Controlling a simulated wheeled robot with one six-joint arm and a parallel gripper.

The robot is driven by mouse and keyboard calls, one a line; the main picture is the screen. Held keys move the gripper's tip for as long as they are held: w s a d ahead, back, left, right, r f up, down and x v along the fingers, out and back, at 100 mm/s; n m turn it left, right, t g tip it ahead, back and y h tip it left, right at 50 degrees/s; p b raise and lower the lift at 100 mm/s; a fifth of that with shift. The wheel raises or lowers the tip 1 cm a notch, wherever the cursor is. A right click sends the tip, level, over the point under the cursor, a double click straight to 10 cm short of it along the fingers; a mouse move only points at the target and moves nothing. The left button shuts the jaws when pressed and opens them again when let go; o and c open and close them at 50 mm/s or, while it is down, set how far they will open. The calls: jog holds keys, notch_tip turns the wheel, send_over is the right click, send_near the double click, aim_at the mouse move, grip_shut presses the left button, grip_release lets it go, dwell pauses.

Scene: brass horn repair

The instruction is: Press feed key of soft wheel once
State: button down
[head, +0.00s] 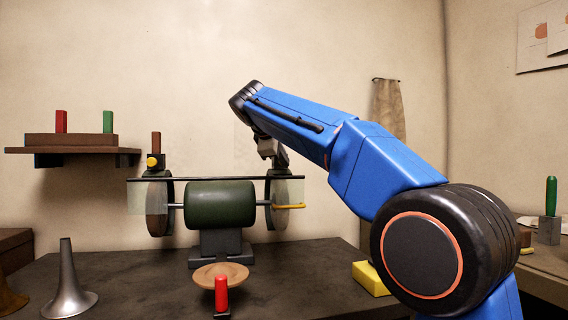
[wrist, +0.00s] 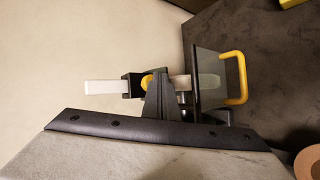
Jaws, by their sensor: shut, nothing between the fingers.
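A polishing machine with a green motor drum (head: 220,204) stands on the bench with a wheel at each end. The left wheel (head: 158,212) has a dark feed box (head: 148,148) above it, with a round yellow key (head: 153,162) and a brown bar. At the right wheel (head: 278,220), my gripper (head: 270,155) hides that side's feed box. In the wrist view, that dark box (wrist: 131,86) holds a white bar (wrist: 103,87) and has a yellow key (wrist: 147,80). My gripper's shut, empty fingertips (wrist: 160,76) are at this key, partly overlapping it; contact cannot be told.
A clear guard with a yellow handle (wrist: 239,78) is beside the right key. A horn bell (head: 67,290), a round tan disc with a red-handled tool (head: 221,288) and a yellow block (head: 368,278) are on the bench. A wall shelf (head: 70,151) is at left.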

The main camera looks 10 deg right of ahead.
jog(key=shift+w, duration=0.25)
jog(key=shift+s, duration=0.1)
dwell(0.5)
jog(key=shift+s, duration=0.9)
jog(key=s, duration=0.5)
dwell(0.8)
